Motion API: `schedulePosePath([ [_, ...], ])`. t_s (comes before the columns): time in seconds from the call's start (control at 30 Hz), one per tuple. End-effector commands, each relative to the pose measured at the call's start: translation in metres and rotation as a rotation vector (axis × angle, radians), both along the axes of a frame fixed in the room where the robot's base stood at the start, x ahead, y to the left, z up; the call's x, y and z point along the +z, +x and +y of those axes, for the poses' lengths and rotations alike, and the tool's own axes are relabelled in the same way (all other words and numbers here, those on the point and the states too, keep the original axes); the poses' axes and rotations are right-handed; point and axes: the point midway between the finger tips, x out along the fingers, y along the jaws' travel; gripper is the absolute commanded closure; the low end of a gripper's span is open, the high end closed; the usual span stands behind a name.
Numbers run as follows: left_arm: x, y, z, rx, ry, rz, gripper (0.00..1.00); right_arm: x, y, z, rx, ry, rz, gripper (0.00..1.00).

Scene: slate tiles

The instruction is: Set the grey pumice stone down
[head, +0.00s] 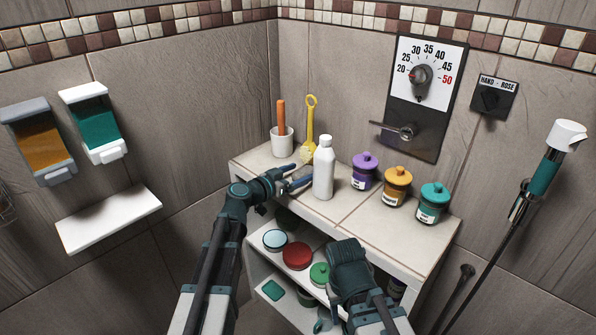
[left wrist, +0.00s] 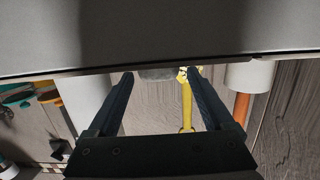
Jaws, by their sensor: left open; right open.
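The grey pumice stone (left wrist: 157,73) shows in the left wrist view as a small rough grey block at the tile surface, between and just beyond the tips of my left gripper's fingers. My left gripper (head: 296,176) is open, low over the white-edged tiled top (head: 330,205), just left of the white bottle. The fingers stand apart with a gap to the stone on both sides in the left wrist view (left wrist: 160,80). In the head view I cannot make the stone out clearly. My right gripper (head: 347,270) is open and empty in front of the shelf; its fingers are mostly hidden.
A white bottle (head: 323,168) stands close beside my left fingers. A yellow brush (head: 309,125) and a white cup (head: 282,142) with an orange handle are behind. Purple (head: 364,172), orange (head: 397,187) and teal (head: 432,203) jars stand right. Lidded tins (head: 297,256) fill the shelf below.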

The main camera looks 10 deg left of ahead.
Motion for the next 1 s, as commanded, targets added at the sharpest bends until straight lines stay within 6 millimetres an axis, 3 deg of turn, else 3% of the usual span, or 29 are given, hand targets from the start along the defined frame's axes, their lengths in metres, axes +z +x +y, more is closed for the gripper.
schedulePosePath([
  [0.07,0.014,0.000,0.000,0.000,0.000,0.000,0.15,0.014,0.000,0.000,0.000,0.000,0.000,0.50],
  [0.3,0.018,-0.047,0.032,0.004,0.001,0.000,0.15,0.018,0.000,0.000,0.000,0.000,0.000,0.50],
  [0.6,0.025,-0.086,0.062,0.002,-0.001,0.000,0.15,0.025,0.000,0.000,0.000,0.000,0.000,0.50],
  [0.9,0.026,-0.096,0.070,0.000,0.000,0.000,0.15,0.026,0.000,0.000,0.000,0.000,0.000,0.50],
  [0.93,0.026,-0.096,0.070,0.000,0.000,0.000,0.09,0.026,0.000,0.000,0.000,0.000,0.000,0.50],
  [1.0,0.029,-0.095,0.069,-0.003,0.004,0.006,0.09,0.030,0.000,0.000,0.000,0.000,0.000,0.50],
])
